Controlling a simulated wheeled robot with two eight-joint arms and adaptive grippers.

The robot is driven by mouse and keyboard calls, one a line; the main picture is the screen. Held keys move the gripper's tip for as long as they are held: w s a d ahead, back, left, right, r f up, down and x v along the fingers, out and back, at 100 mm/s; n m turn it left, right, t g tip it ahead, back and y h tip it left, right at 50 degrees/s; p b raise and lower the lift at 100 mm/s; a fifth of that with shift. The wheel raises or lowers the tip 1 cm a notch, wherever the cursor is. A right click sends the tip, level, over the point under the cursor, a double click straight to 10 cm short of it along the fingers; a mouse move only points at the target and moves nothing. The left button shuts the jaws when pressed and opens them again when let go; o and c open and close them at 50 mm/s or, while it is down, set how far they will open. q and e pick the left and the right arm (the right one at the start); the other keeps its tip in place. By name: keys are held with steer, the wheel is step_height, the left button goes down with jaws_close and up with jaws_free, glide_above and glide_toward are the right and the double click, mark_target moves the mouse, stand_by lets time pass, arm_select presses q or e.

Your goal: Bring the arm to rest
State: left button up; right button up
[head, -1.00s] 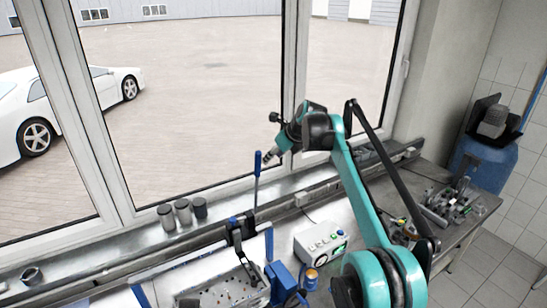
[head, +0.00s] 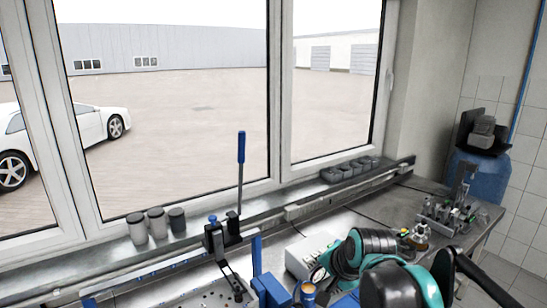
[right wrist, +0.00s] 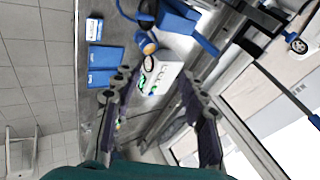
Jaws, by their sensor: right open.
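My right arm's teal and black links (head: 395,280) are low at the bottom right of the head view, over the bench. In the right wrist view my right gripper (right wrist: 158,85) has its two dark fingers spread wide, with nothing between them. Beyond the fingers lies a white control box (right wrist: 166,76) with coloured buttons. The same control box (head: 306,252) is partly hidden behind my arm in the head view. I cannot tell the gap between gripper and box. My left gripper is not in view.
A lever with a blue handle (head: 241,160) rises at mid-bench. Several grey cups (head: 157,222) stand on the sill. Metal parts (head: 445,212) crowd the right bench end, near a blue barrel (head: 482,180). A flat blue item (right wrist: 105,66) lies by the bench edge.

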steer(key=s+d+f+n+b, duration=0.2)
steer(key=s+f+n+b, duration=0.1)
steer(key=f, duration=0.7)
steer(key=s+d+f+n+h+b, duration=0.1)
steer(key=s+d+f+n+b, duration=0.1)
steer(key=s+f+b, duration=0.3)
steer(key=s+d+f+n+b, duration=0.2)
steer(key=s+f+n+b, duration=0.2)
steer(key=s+f, duration=0.5)
step_height(320, 180, down, 6)
steer(key=shift+s+r+n+h+b, duration=0.25)
steer(key=shift+n+h+b, duration=0.15)
steer(key=shift+b, duration=0.15)
